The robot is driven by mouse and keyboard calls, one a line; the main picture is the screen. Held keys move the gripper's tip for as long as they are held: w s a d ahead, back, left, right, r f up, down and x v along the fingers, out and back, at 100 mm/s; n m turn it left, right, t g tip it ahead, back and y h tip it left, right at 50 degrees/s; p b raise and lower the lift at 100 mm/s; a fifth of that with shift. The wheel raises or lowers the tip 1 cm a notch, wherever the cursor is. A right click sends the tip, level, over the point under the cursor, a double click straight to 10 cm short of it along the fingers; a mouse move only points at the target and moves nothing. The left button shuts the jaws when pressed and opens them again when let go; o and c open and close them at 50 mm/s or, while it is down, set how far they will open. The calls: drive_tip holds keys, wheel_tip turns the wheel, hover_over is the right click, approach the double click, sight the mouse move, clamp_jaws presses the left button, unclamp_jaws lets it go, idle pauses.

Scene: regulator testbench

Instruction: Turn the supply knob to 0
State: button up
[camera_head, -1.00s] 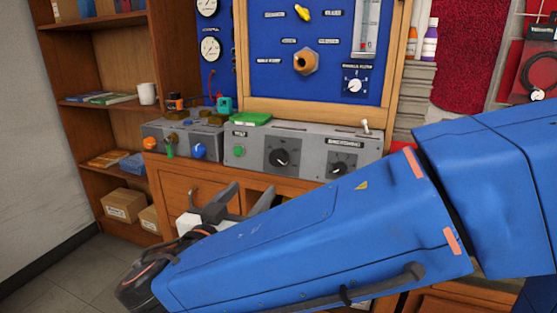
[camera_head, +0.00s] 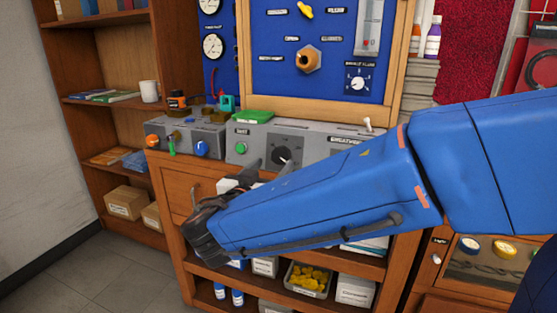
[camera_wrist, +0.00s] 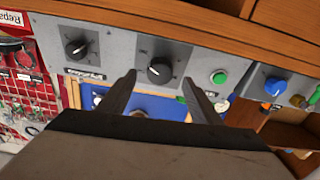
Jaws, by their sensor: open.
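A round black knob with a white pointer mark sits on a dark square plate in the middle of the grey bench panel. In the head view this knob (camera_head: 283,155) is just beyond my gripper (camera_head: 272,169). In the wrist view the knob (camera_wrist: 160,70) lies between the two open fingertips of my gripper (camera_wrist: 159,80), apart from them as far as I can tell. A second black knob (camera_wrist: 76,47) sits beside it, mostly hidden by my arm in the head view. The labels are too small to tell which knob is the supply knob.
A green button (camera_head: 241,147) and a blue knob (camera_head: 201,149) are left of the middle knob. A dial (camera_head: 357,81) is on the blue board above. A toggle switch (camera_head: 367,124) stands on the panel top. The cabinet front (camera_head: 176,188) is below.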

sight(279, 159)
drive_tip(key=shift+x, duration=2.7)
drive_tip(key=c, duration=1.1)
